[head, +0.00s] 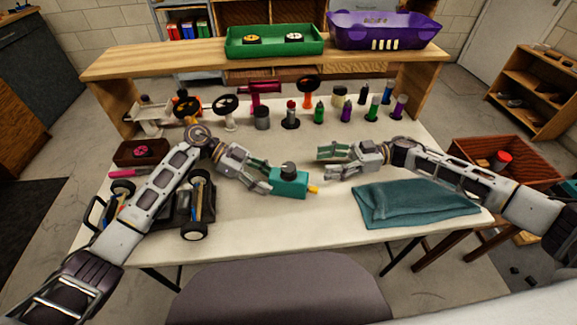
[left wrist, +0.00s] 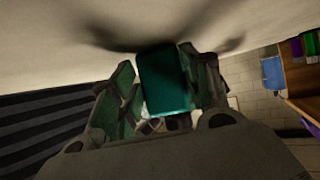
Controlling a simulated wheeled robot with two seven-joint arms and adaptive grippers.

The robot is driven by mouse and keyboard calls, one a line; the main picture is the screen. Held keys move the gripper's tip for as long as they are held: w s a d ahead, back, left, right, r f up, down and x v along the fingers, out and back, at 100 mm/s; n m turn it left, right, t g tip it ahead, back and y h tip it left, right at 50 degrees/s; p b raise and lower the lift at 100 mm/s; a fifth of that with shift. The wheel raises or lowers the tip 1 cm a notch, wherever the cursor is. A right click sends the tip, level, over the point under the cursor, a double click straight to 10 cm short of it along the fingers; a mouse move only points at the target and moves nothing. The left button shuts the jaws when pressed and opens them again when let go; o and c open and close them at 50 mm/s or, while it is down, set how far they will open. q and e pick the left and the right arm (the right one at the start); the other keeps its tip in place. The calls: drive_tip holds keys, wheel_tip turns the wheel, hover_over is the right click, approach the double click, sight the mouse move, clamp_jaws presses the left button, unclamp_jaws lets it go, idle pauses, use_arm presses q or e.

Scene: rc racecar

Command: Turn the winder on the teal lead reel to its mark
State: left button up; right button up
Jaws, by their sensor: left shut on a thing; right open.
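The teal lead reel (head: 290,184) is a small teal box near the middle of the table. A dark round winder (head: 288,168) sits on its top, and a yellow-orange tip points out at its right end. My left gripper (head: 270,180) is shut on the reel's left end. In the left wrist view the teal reel (left wrist: 163,80) sits between the two green-padded fingers of my left gripper (left wrist: 160,95). My right gripper (head: 322,162) is open and empty, above the table to the right of the reel. The mark for the winder cannot be made out.
A folded teal cloth (head: 415,203) lies at the right front. A car chassis (head: 190,205) lies under my left arm. Several bottles and wheel stands, including an orange one (head: 308,92), line the back. A shelf above holds a green tray (head: 275,42) and a purple bin (head: 383,30).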

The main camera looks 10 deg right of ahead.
sight(289, 166)
drive_tip(key=a, duration=1.1)
drive_tip(key=shift+s+a, duration=0.2)
drive_tip(key=shift+s, duration=0.15)
drive_tip(key=shift+c, duration=0.3)
drive_tip(key=c, duration=1)
